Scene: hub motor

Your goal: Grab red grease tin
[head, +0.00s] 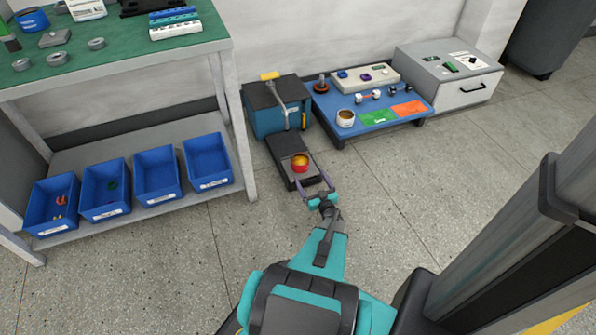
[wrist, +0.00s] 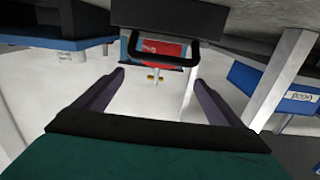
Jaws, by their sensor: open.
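The red grease tin (head: 300,164) is a small round red tin with an orange-yellow inside. In the head view it stands upright on the dark flat base (head: 284,160) of a floor stand. My gripper (head: 306,172) is open, with its two purple fingers spread close to the tin's near side. I cannot tell whether the tips touch it. In the wrist view my gripper (wrist: 160,77) is open and nothing shows held between the fingers. A red patch with pale writing (wrist: 172,50) shows beyond them; I cannot tell that it is the tin.
A teal box (head: 277,108) with a post and yellow handle stands behind the tin. A low blue platform (head: 350,128) with parts is to its right, and a grey drawer cabinet (head: 466,92) beyond. A workbench shelf with blue bins (head: 208,160) is left. Floor in front is clear.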

